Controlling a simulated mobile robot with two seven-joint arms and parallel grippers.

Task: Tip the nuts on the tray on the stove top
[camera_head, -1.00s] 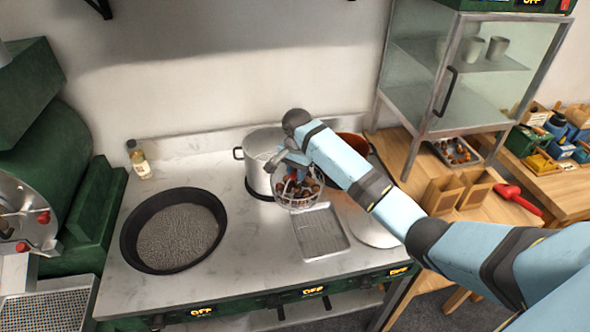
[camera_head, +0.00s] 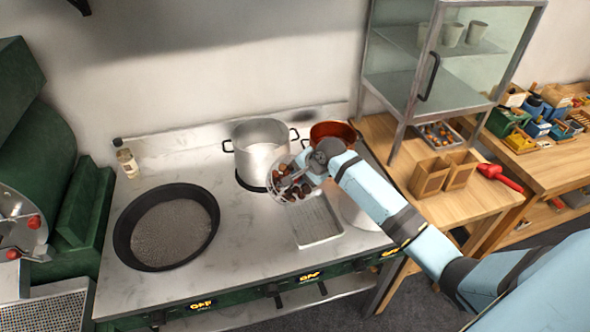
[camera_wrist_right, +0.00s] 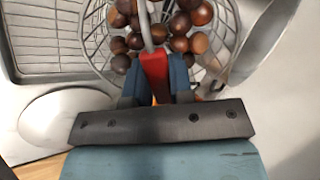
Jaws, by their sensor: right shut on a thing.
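My right gripper (camera_wrist_right: 157,85) is shut on the red handle (camera_wrist_right: 154,68) of a wire basket (camera_wrist_right: 98,38) that holds several brown nuts (camera_wrist_right: 186,26). In the head view the wire basket (camera_head: 272,182) hangs tilted, with the nuts (camera_head: 292,190) inside it, in front of the steel pot. My right gripper (camera_head: 306,172) is at its upper right, and its fingers are hard to make out there. The flat metal tray (camera_head: 318,222) lies empty on the stove top (camera_head: 240,250), below and right of the basket. My left gripper is out of view.
A steel pot (camera_head: 262,150) and a copper-coloured pot (camera_head: 338,130) stand at the back. A wide dark pan (camera_head: 122,235) with grey grains stands at left. A jar (camera_head: 128,163) stands behind it. A wooden table (camera_head: 400,150) with a glass-fronted cabinet (camera_head: 440,70) is at right.

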